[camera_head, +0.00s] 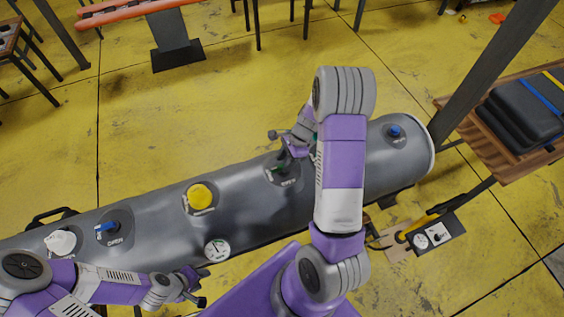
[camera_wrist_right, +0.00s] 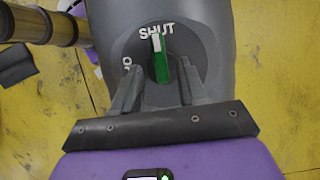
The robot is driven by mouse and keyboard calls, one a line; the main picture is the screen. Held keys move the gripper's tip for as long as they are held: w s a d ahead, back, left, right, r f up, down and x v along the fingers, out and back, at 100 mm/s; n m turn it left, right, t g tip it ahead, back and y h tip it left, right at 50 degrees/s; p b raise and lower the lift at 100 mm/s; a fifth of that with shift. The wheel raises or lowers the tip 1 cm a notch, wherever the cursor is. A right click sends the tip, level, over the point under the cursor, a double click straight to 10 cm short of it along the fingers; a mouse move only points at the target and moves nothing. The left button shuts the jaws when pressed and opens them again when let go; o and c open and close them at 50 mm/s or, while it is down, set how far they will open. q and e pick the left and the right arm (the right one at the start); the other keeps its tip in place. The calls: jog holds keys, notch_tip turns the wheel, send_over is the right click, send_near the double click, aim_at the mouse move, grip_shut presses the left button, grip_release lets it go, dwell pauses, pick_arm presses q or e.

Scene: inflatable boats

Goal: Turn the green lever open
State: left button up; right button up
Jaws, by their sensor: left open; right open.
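The green lever (camera_wrist_right: 161,68) sits in a round dark recess on the grey inflatable tube (camera_head: 245,205). In the right wrist view it has a white end and points up at the word SHUT. Part of another label shows to its left. In the head view the lever (camera_head: 282,166) is small and partly covered by my right gripper (camera_head: 279,148). My right gripper is open, with its fingers on either side of the lever; contact cannot be told. My left gripper (camera_head: 197,285) is open and empty near the tube's front side, at lower left.
Along the tube are a blue lever (camera_head: 107,227), a yellow cap (camera_head: 200,196), a white cap (camera_head: 60,242), a gauge (camera_head: 217,249) and another blue valve (camera_head: 395,131). A wooden table (camera_head: 461,118) stands right.

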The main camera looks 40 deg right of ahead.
jog(key=shift+w+a+f, duration=0.15)
jog(key=shift+a+f, duration=0.1)
jog(key=shift+f, duration=0.35)
jog(key=shift+a+f, duration=0.15)
jog(key=shift+f, duration=0.2)
jog(key=shift+c, duration=0.3)
grip_shut()
